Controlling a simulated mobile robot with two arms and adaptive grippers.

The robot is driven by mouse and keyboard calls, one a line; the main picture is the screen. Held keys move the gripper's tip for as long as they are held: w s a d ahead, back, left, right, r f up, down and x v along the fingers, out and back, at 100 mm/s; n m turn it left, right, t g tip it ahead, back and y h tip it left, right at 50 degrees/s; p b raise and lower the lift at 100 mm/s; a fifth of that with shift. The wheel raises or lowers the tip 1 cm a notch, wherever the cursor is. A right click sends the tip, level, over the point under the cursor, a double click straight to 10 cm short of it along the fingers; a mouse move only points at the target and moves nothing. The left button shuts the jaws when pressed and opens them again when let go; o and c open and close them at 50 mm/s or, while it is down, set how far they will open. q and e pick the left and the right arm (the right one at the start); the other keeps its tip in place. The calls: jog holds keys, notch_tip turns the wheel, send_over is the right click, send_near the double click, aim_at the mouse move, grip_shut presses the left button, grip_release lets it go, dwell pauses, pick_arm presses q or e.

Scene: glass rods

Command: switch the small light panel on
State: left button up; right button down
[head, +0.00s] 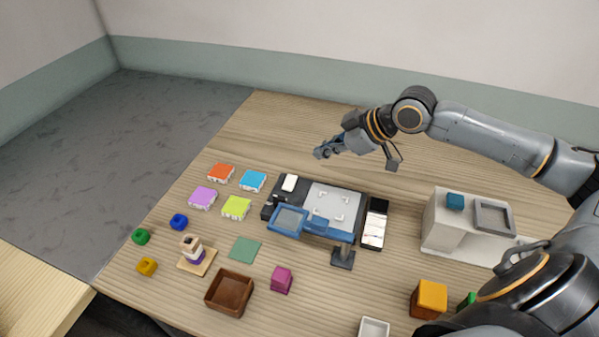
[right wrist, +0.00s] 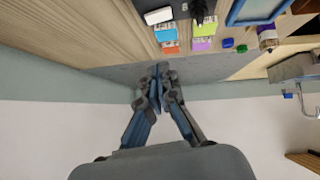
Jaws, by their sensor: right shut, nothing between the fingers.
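The light panel (head: 333,203) is a pale grey plate with white corner marks on a dark base (head: 268,207) in the middle of the table. A white switch-like block (head: 289,183) sits at the base's back left corner; it also shows at the top of the right wrist view (right wrist: 158,15). I cannot tell whether the panel is lit. My right gripper (head: 322,153) is shut and empty, behind and above the base, apart from it. In the right wrist view its fingertips (right wrist: 159,72) are together. My left gripper is not in view.
A blue-framed lens (head: 288,219) on a stand overhangs the panel's front. Coloured slabs, such as an orange one (head: 221,173), lie to the left. A black-and-white box (head: 375,225) lies right of the base. A white unit (head: 447,231) stands farther right. The table behind is clear.

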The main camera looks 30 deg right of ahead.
jog(key=p, duration=0.2)
send_near(288, 177)
jog(key=w+a+r, duration=0.2)
jog(key=f, duration=0.1)
jog(key=w+f, duration=0.1)
jog(key=f, duration=0.3)
jog(key=shift+w+a+p, duration=0.3)
jog(key=shift+p, duration=0.05)
jog(key=shift+d+f, duration=0.1)
jog(key=shift+f, duration=0.4)
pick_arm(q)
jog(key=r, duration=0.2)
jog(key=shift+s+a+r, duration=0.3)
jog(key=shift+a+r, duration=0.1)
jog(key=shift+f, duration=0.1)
pick_arm(e)
jog(key=shift+f, duration=0.1)
